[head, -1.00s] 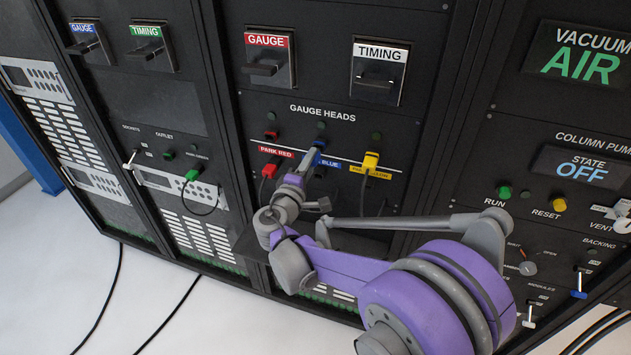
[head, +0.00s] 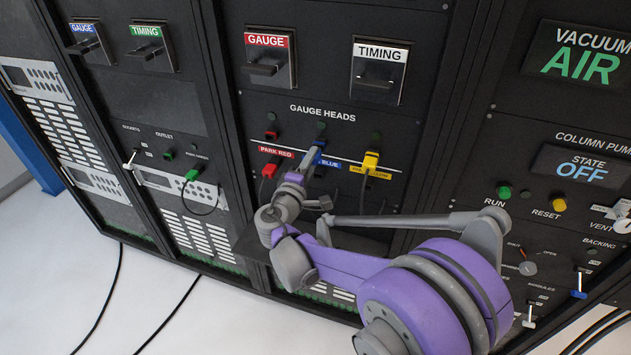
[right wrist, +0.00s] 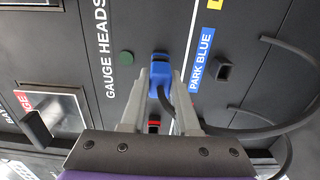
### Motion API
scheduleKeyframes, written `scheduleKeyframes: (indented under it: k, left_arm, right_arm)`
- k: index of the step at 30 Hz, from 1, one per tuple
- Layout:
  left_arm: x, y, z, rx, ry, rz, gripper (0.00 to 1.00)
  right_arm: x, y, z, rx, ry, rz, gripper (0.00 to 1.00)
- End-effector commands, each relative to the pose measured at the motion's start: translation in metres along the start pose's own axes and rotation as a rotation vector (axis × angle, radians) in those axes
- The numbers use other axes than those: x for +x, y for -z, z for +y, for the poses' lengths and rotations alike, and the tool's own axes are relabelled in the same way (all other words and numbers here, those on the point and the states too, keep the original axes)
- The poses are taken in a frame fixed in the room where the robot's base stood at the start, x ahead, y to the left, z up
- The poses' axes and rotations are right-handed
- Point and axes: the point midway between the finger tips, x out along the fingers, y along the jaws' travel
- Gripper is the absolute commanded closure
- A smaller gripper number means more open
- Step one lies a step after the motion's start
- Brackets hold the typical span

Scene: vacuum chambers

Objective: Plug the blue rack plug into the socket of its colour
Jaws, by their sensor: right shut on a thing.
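The blue rack plug (right wrist: 161,76) is held between the two fingers of my right gripper (right wrist: 160,82), with its cable trailing from it. It is in front of the upper socket row, over the blue socket's place; I cannot tell whether it is seated. In the head view my right gripper (head: 314,153) reaches the gauge heads panel between the red and yellow plugs, and hides most of the blue plug. The PARK BLUE socket (right wrist: 224,72) looks empty beside its blue label (right wrist: 201,60). My left gripper is not in view.
The red plug (head: 270,169) sits at the park red place, below an empty red socket (head: 271,135). A yellow plug (head: 370,161) with a hanging cable is to the right. GAUGE (head: 268,62) and TIMING (head: 377,74) handles stick out above.

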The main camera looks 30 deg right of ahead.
Motion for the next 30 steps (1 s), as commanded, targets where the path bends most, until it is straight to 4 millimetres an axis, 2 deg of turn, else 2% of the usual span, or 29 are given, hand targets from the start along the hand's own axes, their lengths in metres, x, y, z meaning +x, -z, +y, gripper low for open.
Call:
scheduleKeyframes:
  k: [30]
  left_arm:
    - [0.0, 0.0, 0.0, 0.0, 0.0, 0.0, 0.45]
  right_arm:
    - [0.012, 0.0, 0.0, 0.0, 0.0, 0.0, 1.0]
